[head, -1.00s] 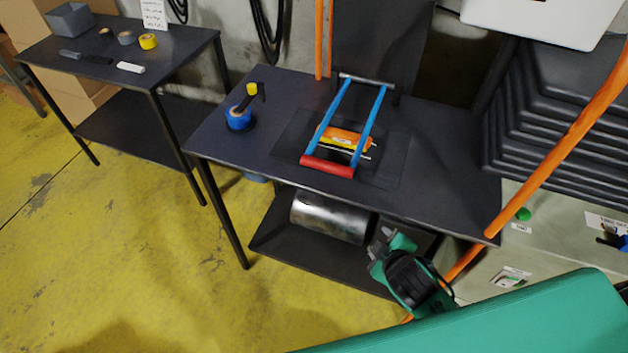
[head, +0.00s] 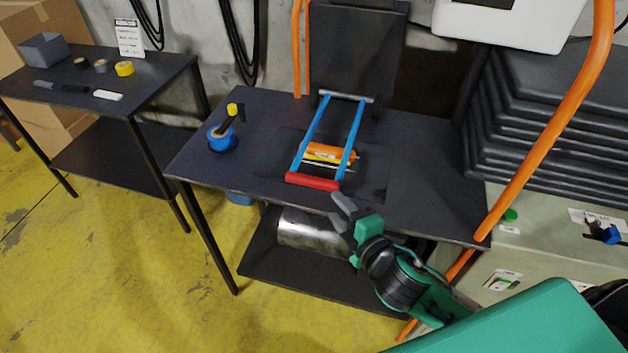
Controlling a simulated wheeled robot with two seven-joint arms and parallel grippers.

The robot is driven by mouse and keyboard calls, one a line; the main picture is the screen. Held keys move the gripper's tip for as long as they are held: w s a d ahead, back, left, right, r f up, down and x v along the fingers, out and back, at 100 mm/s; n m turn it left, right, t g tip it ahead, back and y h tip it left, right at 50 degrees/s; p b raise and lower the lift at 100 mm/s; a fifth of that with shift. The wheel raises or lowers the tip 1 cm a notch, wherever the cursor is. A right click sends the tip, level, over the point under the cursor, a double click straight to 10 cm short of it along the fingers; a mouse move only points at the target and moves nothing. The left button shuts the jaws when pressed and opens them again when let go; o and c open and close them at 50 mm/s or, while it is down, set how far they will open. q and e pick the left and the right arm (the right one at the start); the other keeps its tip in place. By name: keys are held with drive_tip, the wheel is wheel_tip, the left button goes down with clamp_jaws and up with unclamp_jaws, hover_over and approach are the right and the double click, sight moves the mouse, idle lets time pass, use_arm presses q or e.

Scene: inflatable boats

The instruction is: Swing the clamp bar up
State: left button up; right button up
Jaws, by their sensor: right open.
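The clamp bar is a blue two-armed frame (head: 309,139) with a red grip (head: 312,181) across its near end and a grey crossbar at its far end. It lies low over the dark work table, its red grip towards the front edge. An orange and yellow cylinder (head: 328,153) lies between the blue arms. My right gripper (head: 339,211) is open and empty at the table's front edge, below and to the right of the red grip, and apart from it. My left gripper is not in view.
A blue roll with a yellow-topped black handle (head: 222,138) stands on the table's left part. A metal cylinder (head: 310,232) lies on the lower shelf. A side table (head: 150,75) with tape rolls is at the left. An orange tube (head: 540,150) rises at the right.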

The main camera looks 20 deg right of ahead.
sight(317, 186)
drive_tip(key=p+x, duration=0.1)
drive_tip(key=x, duration=0.8)
drive_tip(key=shift+w, duration=0.2)
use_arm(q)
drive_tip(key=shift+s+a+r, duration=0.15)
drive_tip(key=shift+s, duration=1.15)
use_arm(e)
drive_tip(key=shift+x, duration=0.85)
drive_tip(key=c, duration=1)
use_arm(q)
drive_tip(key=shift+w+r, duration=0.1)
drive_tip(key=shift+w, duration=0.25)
